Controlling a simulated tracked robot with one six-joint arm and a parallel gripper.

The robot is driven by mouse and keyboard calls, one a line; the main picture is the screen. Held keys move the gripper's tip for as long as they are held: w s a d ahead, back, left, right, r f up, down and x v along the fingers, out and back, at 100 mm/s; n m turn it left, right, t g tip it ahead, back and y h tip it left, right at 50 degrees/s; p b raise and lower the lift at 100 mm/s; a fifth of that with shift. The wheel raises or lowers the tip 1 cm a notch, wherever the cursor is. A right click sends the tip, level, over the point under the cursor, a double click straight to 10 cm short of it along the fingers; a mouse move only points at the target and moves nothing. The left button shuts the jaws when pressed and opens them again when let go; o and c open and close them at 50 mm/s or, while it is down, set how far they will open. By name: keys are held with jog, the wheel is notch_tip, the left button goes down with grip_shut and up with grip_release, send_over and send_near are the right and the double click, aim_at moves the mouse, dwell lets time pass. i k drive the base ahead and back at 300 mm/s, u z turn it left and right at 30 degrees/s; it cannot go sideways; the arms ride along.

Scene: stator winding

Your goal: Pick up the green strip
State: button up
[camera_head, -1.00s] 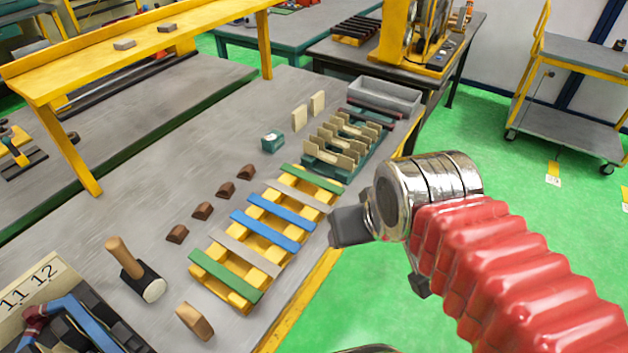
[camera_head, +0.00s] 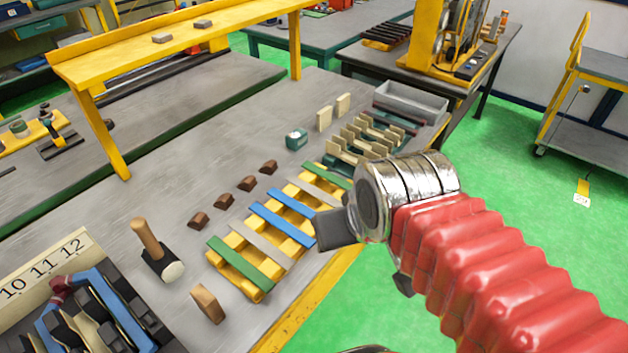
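A yellow rack (camera_head: 264,287) on the grey bench holds several flat strips laid crosswise. One green strip (camera_head: 241,263) lies at its near end and another green strip (camera_head: 333,174) at its far end. Blue strips (camera_head: 283,220) and grey strips (camera_head: 262,241) lie between them. My gripper (camera_head: 337,230) shows as a dark grey block left of my arm's metal wrist. In the picture it overlaps the rack's right side, to the right of the near green strip and below the far one. Its fingers cannot be told apart, and no strip shows in it.
A mallet (camera_head: 158,252) and a wooden block (camera_head: 207,304) lie left of the rack. Several brown blocks (camera_head: 222,203) line its far-left side. A slotted green holder (camera_head: 370,140) and a grey tray (camera_head: 411,101) stand beyond. A yellow raised shelf (camera_head: 180,45) spans the back left.

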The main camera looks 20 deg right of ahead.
aim_at(336, 181)
jog(key=u, duration=3.95)
jog(key=k, duration=1.35)
jog(key=z, duration=0.05)
